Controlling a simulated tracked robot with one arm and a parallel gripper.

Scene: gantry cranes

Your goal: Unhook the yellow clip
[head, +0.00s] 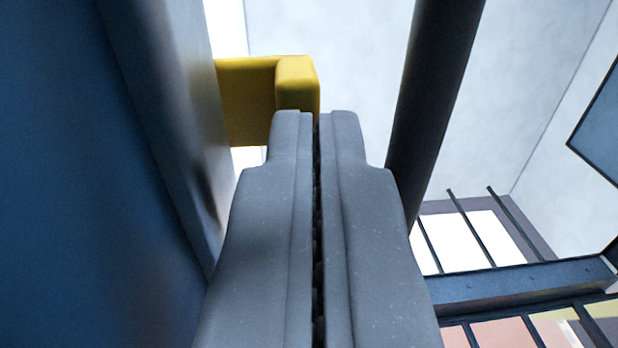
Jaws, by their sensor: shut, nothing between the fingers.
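The yellow clip (247,92) is an L-shaped block at the upper left of the middle. It sticks out to the right from the edge of a grey upright surface, and its end turns toward me. My gripper (316,115) is shut, with nothing between its grey fingers. Its fingertips overlap the lower part of the clip's turned end in the picture. I cannot tell whether they touch it. The fingers hide part of the clip's lower right side.
A grey-blue panel (165,110) fills the left side, close to my gripper. A dark round bar (436,85) stands close on the right. Dark railings (520,285) lie at the lower right. A pale wall (540,80) is behind.

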